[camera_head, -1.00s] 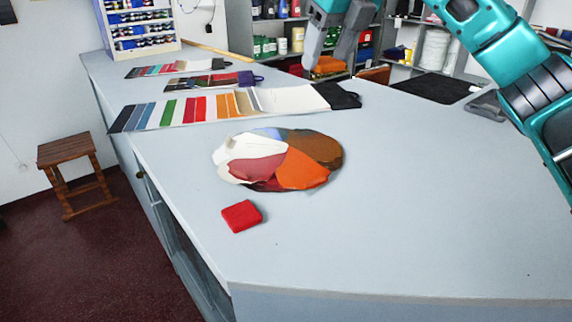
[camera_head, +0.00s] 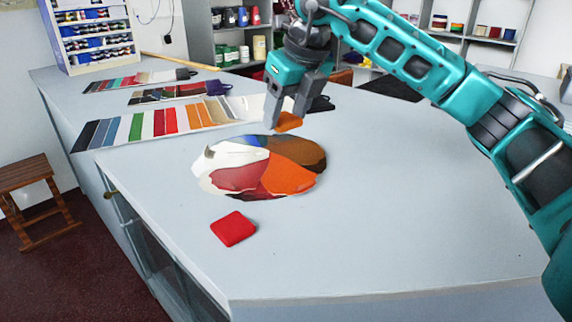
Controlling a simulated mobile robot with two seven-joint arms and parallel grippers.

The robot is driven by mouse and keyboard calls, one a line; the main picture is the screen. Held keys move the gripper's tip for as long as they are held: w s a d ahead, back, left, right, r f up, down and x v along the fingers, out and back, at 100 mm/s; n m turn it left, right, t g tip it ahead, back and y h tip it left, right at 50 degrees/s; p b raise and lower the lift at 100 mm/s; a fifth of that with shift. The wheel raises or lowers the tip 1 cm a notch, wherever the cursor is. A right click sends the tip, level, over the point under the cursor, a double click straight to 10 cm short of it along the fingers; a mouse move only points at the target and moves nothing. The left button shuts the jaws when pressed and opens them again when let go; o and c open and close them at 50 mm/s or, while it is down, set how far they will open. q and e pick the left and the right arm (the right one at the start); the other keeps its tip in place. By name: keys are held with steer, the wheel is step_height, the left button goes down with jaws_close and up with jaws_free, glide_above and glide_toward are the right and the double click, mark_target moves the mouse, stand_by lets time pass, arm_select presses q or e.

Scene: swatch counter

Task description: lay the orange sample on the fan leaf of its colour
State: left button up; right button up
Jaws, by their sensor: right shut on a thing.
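My right gripper (camera_head: 284,118) is shut on the orange sample (camera_head: 290,121), a small orange piece held between its fingertips. It is just beyond the far edge of the colour fan in the picture; its exact height above the counter is hard to tell. The round fan lies spread on the counter, with white, blue, brown, dark red and red leaves. Its orange leaf (camera_head: 289,178) is at the near right and is bare. A red sample (camera_head: 233,229) lies on the counter in front of the fan, apart from it. My left gripper is not in view.
Long swatch cards (camera_head: 147,124) lie along the counter's far left side. A rack of small bottles (camera_head: 92,40) stands at the back left corner. The grey counter (camera_head: 400,220) is clear to the right and front. A wooden stool (camera_head: 28,172) stands on the floor at left.

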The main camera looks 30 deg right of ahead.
mark_target(282, 173)
step_height(282, 173, down, 10)
steer(key=shift+f+b, duration=0.1)
steer(key=shift+b, duration=0.3)
steer(key=shift+f, duration=0.2)
steer(key=o, duration=1)
steer(key=shift+r, duration=0.55)
steer(key=p+v, duration=0.1)
steer(key=v, duration=1)
steer(key=shift+s+r, duration=0.15)
steer(key=shift+s, duration=0.05)
